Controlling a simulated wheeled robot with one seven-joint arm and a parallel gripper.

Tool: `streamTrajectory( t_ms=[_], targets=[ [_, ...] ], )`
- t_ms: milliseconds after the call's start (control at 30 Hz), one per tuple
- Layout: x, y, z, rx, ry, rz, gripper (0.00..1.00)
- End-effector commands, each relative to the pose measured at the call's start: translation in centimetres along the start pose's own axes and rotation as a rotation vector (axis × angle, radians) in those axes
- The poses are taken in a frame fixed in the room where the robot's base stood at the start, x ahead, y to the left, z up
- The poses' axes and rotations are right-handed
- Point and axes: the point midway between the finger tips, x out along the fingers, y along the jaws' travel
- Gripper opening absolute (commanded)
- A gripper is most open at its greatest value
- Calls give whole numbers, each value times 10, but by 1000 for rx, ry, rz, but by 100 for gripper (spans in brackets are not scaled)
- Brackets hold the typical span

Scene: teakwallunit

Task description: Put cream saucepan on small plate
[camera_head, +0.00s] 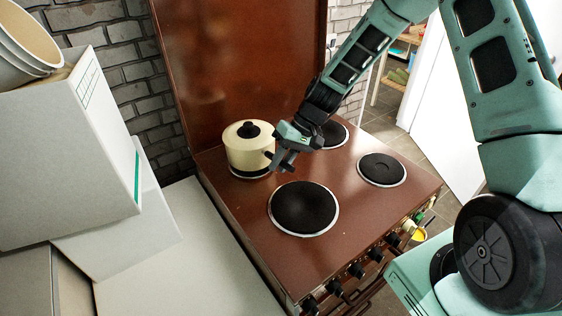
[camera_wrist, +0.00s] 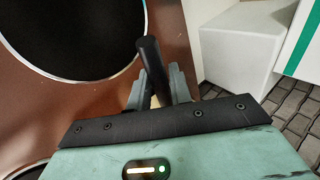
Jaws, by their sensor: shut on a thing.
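The cream saucepan (camera_head: 246,157) with its cream lid and black knob is upright at the back left of the brown stove top, over a back-left hot plate whose rim (camera_head: 236,174) shows below it. I cannot tell whether it touches that plate. My gripper (camera_head: 278,162) is at the pan's right side, shut on its black handle (camera_wrist: 149,52). Smaller hot plates show at back right (camera_head: 333,134), partly behind my gripper, and front right (camera_head: 381,169). A large hot plate (camera_head: 303,208) is at front left.
A brown upright panel (camera_head: 240,65) stands behind the stove. White boxes (camera_head: 70,150) are stacked on the pale counter (camera_head: 175,250) at left. Black knobs (camera_head: 356,270) line the stove's front edge. The front hot plates are bare.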

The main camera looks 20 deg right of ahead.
Motion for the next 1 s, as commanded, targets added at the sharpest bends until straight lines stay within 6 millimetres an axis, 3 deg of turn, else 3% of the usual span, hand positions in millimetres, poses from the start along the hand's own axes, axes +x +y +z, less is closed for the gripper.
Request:
streamTrajectory(
  t_ms=[700, 733, 800, 1000],
  targets=[
    [8, 5, -1, -5, 4, 0, 0],
    [7, 4, -2, -5, 4, 0, 26],
    [7, 4, -1, -4, 4, 0, 46],
    [8, 5, 0, -2, 2, 0, 46]
  ],
)
